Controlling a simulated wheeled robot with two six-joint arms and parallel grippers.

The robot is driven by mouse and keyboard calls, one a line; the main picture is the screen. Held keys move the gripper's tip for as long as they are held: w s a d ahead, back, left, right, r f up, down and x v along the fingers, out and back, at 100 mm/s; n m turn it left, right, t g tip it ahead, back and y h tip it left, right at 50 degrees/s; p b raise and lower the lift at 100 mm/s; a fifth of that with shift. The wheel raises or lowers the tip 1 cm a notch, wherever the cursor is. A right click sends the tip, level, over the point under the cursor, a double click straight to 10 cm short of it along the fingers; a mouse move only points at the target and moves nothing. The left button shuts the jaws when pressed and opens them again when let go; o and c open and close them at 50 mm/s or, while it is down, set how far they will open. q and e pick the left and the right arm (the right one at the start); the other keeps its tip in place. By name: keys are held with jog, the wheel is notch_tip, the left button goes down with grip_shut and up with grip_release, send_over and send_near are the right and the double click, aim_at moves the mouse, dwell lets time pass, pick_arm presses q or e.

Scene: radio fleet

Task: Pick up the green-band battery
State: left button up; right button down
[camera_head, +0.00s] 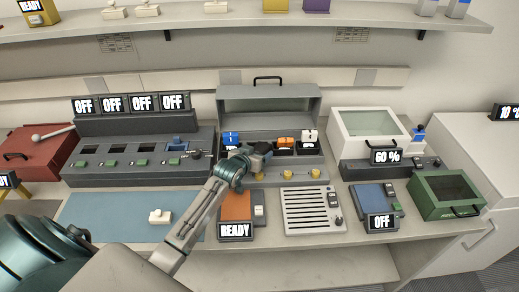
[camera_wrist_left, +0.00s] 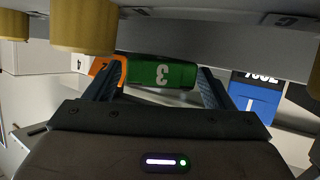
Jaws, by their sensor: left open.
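The green-band battery (camera_wrist_left: 162,74), marked 3, shows in the left wrist view between the two fingers of my left gripper (camera_wrist_left: 160,86). The jaws are open, with one finger on each side of it. I cannot tell whether either finger touches it. In the head view my left gripper (camera_head: 258,152) is over the middle of the grey battery dock (camera_head: 224,175) and hides the green battery. My right gripper is not in view.
A blue battery (camera_head: 231,138) stands left of the gripper, and an orange battery (camera_head: 286,143) and a white one (camera_head: 310,136) stand right. Yellow knobs (camera_head: 287,174) line the dock's front. An open grey lid (camera_head: 268,103) rises behind.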

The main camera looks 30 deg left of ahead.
pick_arm(q)
jog(key=shift+w+f, duration=0.3)
jog(key=shift+w, duration=0.3)
jog(key=shift+c, duration=0.7)
jog(key=c, duration=1.1)
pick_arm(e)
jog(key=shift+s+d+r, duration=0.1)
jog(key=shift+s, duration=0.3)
pick_arm(q)
jog(key=shift+r, duration=0.1)
